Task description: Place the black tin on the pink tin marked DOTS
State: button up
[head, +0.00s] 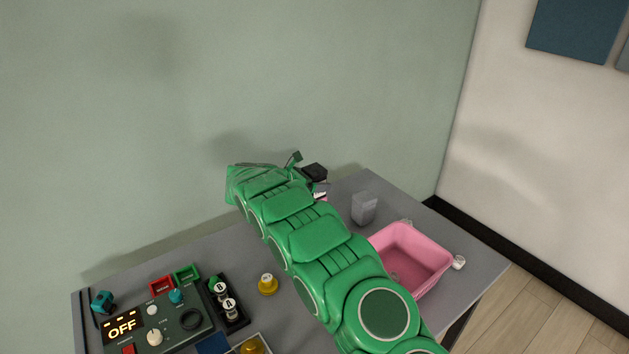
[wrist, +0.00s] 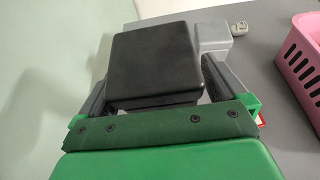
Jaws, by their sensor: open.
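The black tin (head: 315,172) shows just past the end of my arm at the back of the table. In the wrist view the black tin (wrist: 152,58) fills the space between my gripper's two fingers. My gripper (wrist: 155,88) is open around it, one finger on each side; I cannot tell if they touch it. In the head view my gripper (head: 306,166) is mostly hidden behind my green arm. A small pink and white patch (head: 320,195) shows below the black tin, mostly hidden. It may be the pink tin; no DOTS marking is readable, and I cannot tell whether the two touch.
A pink basket (head: 443,258) stands at the right, with a grey container (head: 364,219) behind it and a small white object (head: 459,262) beside it. A control panel (head: 180,335), a black tray (head: 236,316) and a yellow-based knob (head: 268,286) are at the left front. A wall stands close behind.

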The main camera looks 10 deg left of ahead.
jog(key=shift+a+r, duration=0.1)
jog(key=shift+r, duration=0.05)
jog(key=v, duration=1.1)
jog(key=shift+s+a+r, duration=0.2)
jog(key=shift+s, duration=0.15)
